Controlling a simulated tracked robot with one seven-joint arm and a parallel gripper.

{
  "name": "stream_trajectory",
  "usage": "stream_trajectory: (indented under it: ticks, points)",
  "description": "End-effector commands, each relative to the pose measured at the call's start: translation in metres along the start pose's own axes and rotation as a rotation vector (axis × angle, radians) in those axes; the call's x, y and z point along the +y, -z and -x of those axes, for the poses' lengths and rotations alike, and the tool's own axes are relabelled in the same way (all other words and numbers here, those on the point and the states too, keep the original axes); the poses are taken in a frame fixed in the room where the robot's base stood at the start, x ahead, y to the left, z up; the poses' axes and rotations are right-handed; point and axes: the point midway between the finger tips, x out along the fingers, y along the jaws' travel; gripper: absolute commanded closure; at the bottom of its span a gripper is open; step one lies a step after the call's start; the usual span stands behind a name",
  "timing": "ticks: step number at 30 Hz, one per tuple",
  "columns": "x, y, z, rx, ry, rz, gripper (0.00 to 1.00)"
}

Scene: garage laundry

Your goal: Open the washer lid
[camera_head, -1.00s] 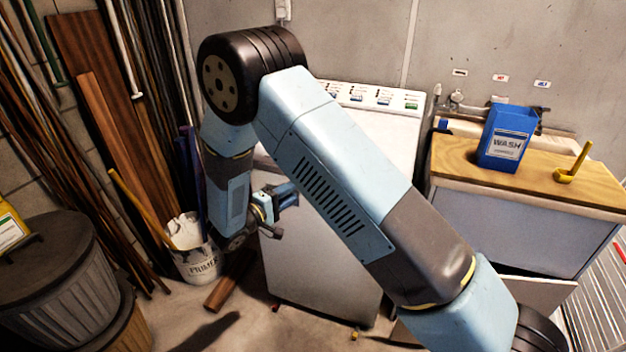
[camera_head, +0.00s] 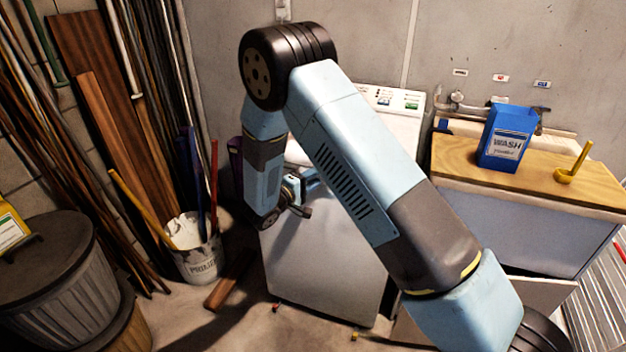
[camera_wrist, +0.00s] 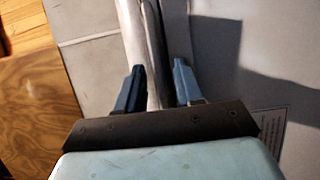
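The white washer (camera_head: 325,262) stands against the back wall, with its control panel (camera_head: 392,99) at the rear. Its top (camera_head: 400,132) is largely hidden behind my arm, and no raised lid shows. My gripper (camera_head: 308,178) is at the upper front of the washer, left of centre, its fingertips mostly hidden by my arm. In the wrist view my gripper's two blue fingers (camera_wrist: 157,88) are apart. A shiny rounded strip (camera_wrist: 150,45) runs between them; I cannot tell whether it is a lid edge or whether either finger touches it.
A wooden-topped counter (camera_head: 455,165) at right holds a blue wash box (camera_head: 505,137) and a yellow scoop (camera_head: 570,168). At left stand a primer bucket (camera_head: 200,265) with poles, leaning boards (camera_head: 100,110) and a lidded bin (camera_head: 50,285). Some floor shows before the washer.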

Motion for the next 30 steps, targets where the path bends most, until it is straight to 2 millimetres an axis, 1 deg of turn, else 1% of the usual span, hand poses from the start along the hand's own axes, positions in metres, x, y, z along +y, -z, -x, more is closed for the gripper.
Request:
stream_trajectory:
  ticks: [2, 13, 30]
  points:
    - [0.0, 0.0, 0.0002, 0.0, 0.0, 0.0, 0.65]
    - [-0.0001, -0.0001, 0.0005, 0.0, 0.0, 0.0, 1.0]
    - [-0.0015, -0.0005, 0.0009, 0.0, 0.003, 0.002, 1.0]
